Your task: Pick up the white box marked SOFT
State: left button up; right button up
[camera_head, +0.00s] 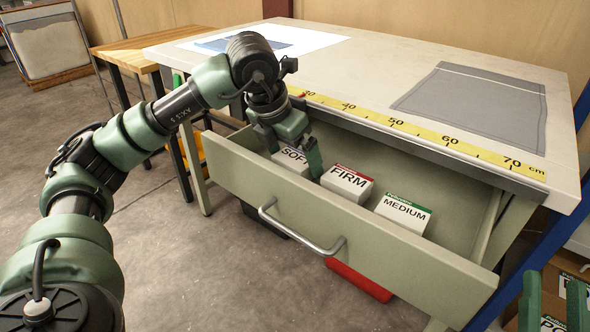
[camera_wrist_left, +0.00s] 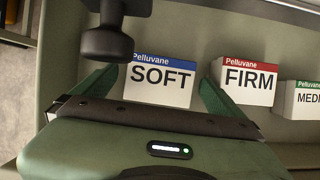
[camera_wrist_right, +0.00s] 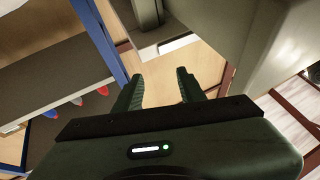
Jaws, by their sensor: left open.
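The white SOFT box (camera_head: 291,160) with a blue top edge sits in the open drawer, leftmost of three boxes. In the left wrist view the SOFT box (camera_wrist_left: 160,82) lies between the two fingers, its label facing the camera. My left gripper (camera_head: 296,154) is open and reaches down into the drawer at the SOFT box, one finger on each side; contact is not clear. It also shows in the left wrist view (camera_wrist_left: 159,74). My right gripper (camera_head: 553,292) is at the lower right, away from the drawer, with its fingers apart and empty in the right wrist view (camera_wrist_right: 160,78).
The red-edged FIRM box (camera_head: 347,183) stands close to the right finger, with the green-edged MEDIUM box (camera_head: 403,212) further right. The drawer front (camera_head: 340,240) with its handle stands before them. Above is the worktable (camera_head: 370,60) with a yellow ruler (camera_head: 400,126) and grey fabric (camera_head: 480,105).

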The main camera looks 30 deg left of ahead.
pick_arm(q)
jog(key=shift+x, duration=0.85)
jog(key=c, duration=1.4)
jog(key=shift+c, duration=0.2)
pick_arm(e)
jog(key=shift+s+r+t, duration=0.35)
jog(key=shift+r, duration=0.2)
jog(key=shift+s+r+t, duration=0.3)
jog(key=shift+r+t, duration=0.05)
jog(key=shift+r, duration=0.2)
pick_arm(q)
jog(key=shift+r, duration=0.2)
pick_arm(e)
jog(key=shift+w+f, duration=0.1)
jog(key=shift+w, duration=0.05)
